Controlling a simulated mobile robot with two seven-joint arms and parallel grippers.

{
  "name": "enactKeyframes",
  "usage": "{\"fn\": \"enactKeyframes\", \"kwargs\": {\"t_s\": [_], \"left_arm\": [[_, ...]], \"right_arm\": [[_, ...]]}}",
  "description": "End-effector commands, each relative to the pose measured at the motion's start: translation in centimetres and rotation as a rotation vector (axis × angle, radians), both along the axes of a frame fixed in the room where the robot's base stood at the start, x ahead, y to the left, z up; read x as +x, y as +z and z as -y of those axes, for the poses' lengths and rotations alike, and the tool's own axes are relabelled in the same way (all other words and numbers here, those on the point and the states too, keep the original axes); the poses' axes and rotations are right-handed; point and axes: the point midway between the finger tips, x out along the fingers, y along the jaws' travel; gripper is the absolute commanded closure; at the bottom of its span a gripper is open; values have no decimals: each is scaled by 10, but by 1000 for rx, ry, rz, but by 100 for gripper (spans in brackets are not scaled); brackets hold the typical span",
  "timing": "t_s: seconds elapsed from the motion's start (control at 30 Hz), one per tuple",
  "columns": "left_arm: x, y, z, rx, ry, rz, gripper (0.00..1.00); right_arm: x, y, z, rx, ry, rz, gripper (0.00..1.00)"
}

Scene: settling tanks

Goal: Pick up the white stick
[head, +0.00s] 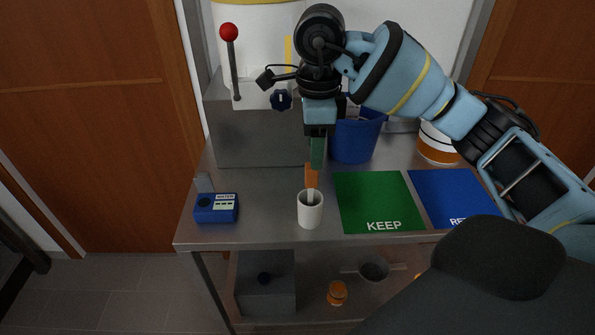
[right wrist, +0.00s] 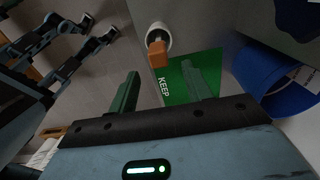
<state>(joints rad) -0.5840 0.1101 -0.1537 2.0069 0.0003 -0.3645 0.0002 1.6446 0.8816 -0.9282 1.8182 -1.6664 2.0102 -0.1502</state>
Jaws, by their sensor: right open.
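A white cup (head: 310,211) stands upright on the grey table, left of the green mat. A thin pale grey shaft (head: 311,197) with an orange block-like top (head: 312,177) stands in the cup; I cannot tell if this is the white stick, and no other stick shows. My right gripper (head: 317,165) points down just above it, with green fingers. In the right wrist view the fingers (right wrist: 160,70) are apart, and the orange top (right wrist: 158,54) and cup (right wrist: 158,37) lie beyond the tips. The shaft's lower end is hidden in the cup.
A green KEEP mat (head: 380,203) and a blue mat (head: 452,199) lie right of the cup. A blue device (head: 216,209) sits left. Behind stand a grey box with a red-knobbed lever (head: 229,33) and a blue bucket (head: 354,143). The table front is clear beside the cup.

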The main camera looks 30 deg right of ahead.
Motion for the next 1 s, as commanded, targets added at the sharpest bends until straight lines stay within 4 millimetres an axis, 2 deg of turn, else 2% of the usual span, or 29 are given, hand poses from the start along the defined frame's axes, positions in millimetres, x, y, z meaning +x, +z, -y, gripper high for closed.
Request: {"fn": "enactKeyframes", "kwargs": {"t_s": [0.2, 0.43, 0.67, 1.0], "left_arm": [[-13, -6, 0, 1, 0, -27, 55], [-24, -16, 0, 1, 0, -55, 55], [-17, -13, 1, 0, 0, -41, 55], [-8, -8, 1, -1, 0, -21, 55]], "right_arm": [[0, -3, 0, 0, 0, -1, 51], [0, -26, -1, 1, 1, -5, 51], [1, -32, -2, 1, 2, -2, 51], [5, -73, -5, 1, 0, -2, 51]]}}
